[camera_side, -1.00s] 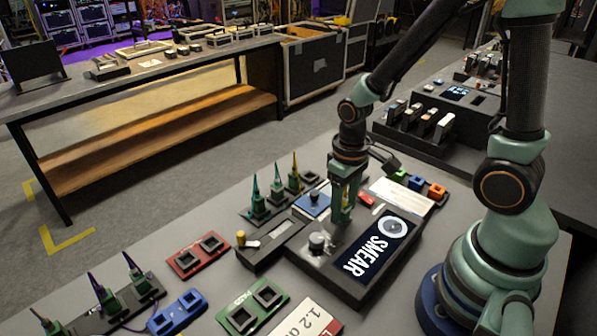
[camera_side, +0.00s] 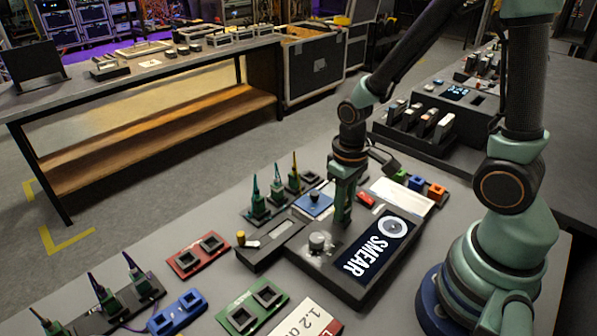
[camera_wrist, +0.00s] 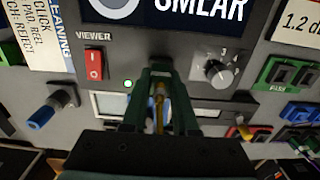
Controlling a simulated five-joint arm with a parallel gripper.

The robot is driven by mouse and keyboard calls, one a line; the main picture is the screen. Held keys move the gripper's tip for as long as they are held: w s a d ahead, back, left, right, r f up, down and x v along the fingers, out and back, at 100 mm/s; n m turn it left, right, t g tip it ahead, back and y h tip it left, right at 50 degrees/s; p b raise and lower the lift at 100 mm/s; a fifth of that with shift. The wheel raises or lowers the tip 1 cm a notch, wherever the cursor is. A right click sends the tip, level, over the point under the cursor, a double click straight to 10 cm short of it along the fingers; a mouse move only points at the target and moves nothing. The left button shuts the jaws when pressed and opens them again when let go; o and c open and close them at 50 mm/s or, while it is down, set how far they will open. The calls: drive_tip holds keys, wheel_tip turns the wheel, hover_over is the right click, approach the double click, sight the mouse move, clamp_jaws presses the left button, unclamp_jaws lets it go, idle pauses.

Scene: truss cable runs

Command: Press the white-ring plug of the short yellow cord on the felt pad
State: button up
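My gripper (camera_wrist: 160,82) points down over the grey viewer box, between the red switch and the grey dial. In the wrist view its green fingers are shut on a slim yellow plug (camera_wrist: 159,105) with cord. I cannot make out the white ring, and the tip is hidden. In the side view my gripper (camera_side: 342,215) hides the plug. A blue square plate (camera_side: 313,205) with a dark knob sits left of my gripper in the side view.
The dial (camera_wrist: 217,68) and red switch (camera_wrist: 94,66) flank my fingers. The SMEAR screen (camera_side: 375,245) is on the same box. An upright-plug rack (camera_side: 260,208) stands at left, with red (camera_side: 186,265), blue (camera_side: 168,322) and green (camera_side: 237,322) socket blocks in front.

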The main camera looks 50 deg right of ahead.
clamp_jaws()
drive_tip(key=shift+r, duration=0.15)
drive_tip(key=shift+r, duration=2.15)
drive_tip(key=w+d, duration=0.2)
drive_tip(key=w+d+f, duration=0.1)
drive_tip(key=w+d, duration=0.4)
drive_tip(key=w, duration=0.1)
drive_tip(key=shift+w+d+f, duration=0.15)
drive_tip(key=shift+w+d, duration=0.05)
drive_tip(key=shift+d, duration=0.1)
drive_tip(key=shift+w+d+f, duration=0.25)
drive_tip(key=shift+w+d, duration=0.05)
drive_tip(key=shift+d, duration=0.05)
drive_tip(key=shift+f, duration=2.2)
drive_tip(key=shift+f, duration=0.2)
